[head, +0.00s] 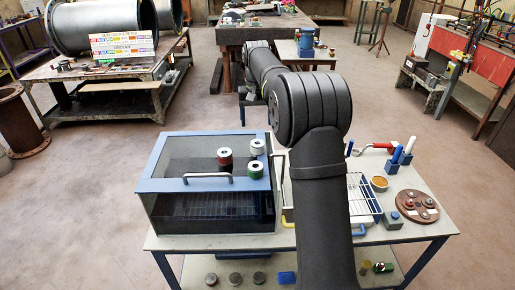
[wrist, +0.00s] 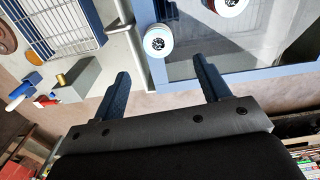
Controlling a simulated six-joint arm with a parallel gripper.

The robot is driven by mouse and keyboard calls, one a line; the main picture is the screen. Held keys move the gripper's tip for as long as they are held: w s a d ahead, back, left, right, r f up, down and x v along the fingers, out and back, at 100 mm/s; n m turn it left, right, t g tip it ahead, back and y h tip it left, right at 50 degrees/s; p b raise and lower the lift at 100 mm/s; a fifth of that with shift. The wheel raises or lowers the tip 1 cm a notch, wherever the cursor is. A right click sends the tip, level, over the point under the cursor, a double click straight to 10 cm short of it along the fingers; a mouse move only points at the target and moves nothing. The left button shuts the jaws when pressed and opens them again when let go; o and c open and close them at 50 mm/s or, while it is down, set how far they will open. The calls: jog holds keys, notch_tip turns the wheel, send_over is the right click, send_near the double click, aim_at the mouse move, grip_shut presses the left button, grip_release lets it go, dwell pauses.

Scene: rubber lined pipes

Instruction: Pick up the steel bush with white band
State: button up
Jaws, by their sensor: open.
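The steel bush with white band (head: 257,146) stands on the dark clear lid of a blue-framed box (head: 160,186), near its far right corner. It also shows in the wrist view (wrist: 158,41), end face towards the camera. A bush with green band (head: 256,169) stands just nearer, and one with red-brown band (head: 225,158) stands to its left. My gripper (wrist: 160,68) is open and empty. In the wrist view the white-banded bush lies just beyond the fingertips, roughly centred between them.
The lid handle (head: 208,178) rises in front of the bushes. A white wire rack (head: 362,198) stands right of the box. A grey block (head: 392,221) and a brown round plate (head: 416,206) lie further right. The left part of the lid is clear.

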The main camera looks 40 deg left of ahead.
aim_at(258, 143)
notch_tip(258, 143, down, 11)
jog(key=shift+d+r, duration=0.1)
jog(key=shift+r, duration=0.05)
dwell(0.4)
jog(key=shift+c, duration=0.4)
jog(key=c, duration=1.1)
jog(key=shift+w, duration=0.1)
jog(key=shift+c, duration=0.4)
jog(key=shift+r, duration=0.2)
